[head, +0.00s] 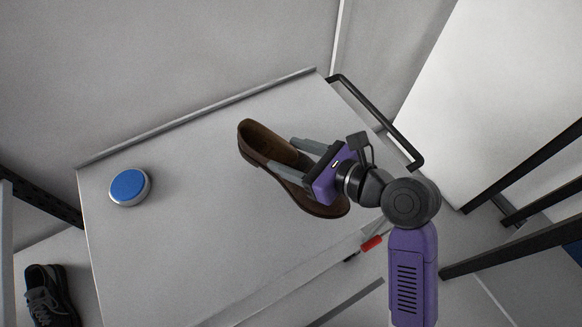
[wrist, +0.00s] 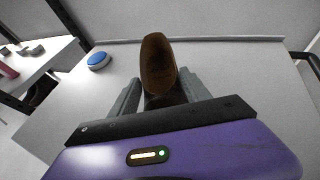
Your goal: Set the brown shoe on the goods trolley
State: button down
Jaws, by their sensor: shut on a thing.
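The brown shoe (head: 256,143) is over the pale grey top of what looks like the goods trolley (head: 190,235), with its heel end toward the upper left and its toe toward the lower right. My gripper (head: 283,158) is shut on the shoe, one finger on each side, and hides part of its middle. In the wrist view the shoe (wrist: 158,62) stands up between the two fingers of my gripper (wrist: 160,88). I cannot tell whether the sole touches the surface.
A round blue-topped button (head: 129,187) sits on the left of the grey top. A black handle (head: 385,125) sticks out at the upper right. A dark shoe (head: 50,295) lies at the lower left. Dark bars (head: 525,170) stand at the right. The top's middle is clear.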

jog(key=shift+f, duration=2.45)
jog(key=shift+c, duration=2.4)
grip_release()
jog(key=shift+b, duration=0.3)
jog(key=shift+d, duration=0.1)
jog(key=v, duration=1.2)
